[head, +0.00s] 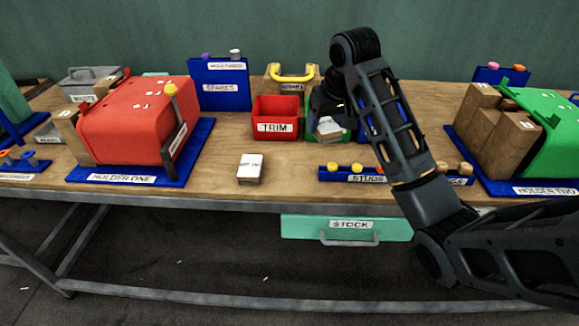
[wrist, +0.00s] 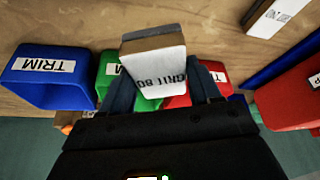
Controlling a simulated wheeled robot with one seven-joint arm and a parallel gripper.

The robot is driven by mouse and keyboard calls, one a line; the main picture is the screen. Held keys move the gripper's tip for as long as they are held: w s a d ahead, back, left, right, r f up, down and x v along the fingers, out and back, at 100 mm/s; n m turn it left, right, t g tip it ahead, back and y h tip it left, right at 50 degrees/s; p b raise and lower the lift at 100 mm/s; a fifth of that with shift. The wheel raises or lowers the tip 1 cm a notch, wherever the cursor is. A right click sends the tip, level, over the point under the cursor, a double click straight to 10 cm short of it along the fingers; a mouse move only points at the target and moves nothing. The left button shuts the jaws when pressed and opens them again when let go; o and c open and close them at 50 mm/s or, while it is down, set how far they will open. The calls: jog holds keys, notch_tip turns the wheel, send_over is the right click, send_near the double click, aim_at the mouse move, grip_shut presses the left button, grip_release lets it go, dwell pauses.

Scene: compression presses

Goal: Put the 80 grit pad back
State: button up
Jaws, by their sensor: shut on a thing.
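The 80 grit pad is a block with a white face marked "GRIT 80" (wrist: 160,66) and a brown layer along one edge. My gripper (wrist: 163,82) is shut on it, one finger on each side. In the head view the pad (head: 331,128) hangs tilted below my gripper (head: 328,112), in front of a green bin and to the right of the red TRIM bin (head: 276,120). A second white-topped pad (head: 249,168) lies flat on the table, nearer the front edge. Its label is too small to read.
A blue STUDS rack (head: 340,176) lies near the front edge. The wrist view shows a blue TRIM bin (wrist: 38,88). Bare table surrounds the second pad.

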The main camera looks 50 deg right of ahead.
jog(key=p, duration=0.1)
send_over(290, 172)
jog(key=s, duration=0.1)
jog(key=f, duration=0.5)
jog(key=shift+s+a+f, duration=0.15)
jog(key=shift+a+f, duration=0.1)
jog(key=shift+a, duration=0.1)
jog(key=shift+f+p, duration=0.3)
jog(key=shift+f, duration=1.7)
jog(key=o, duration=1)
jog(key=shift+f, duration=0.1)
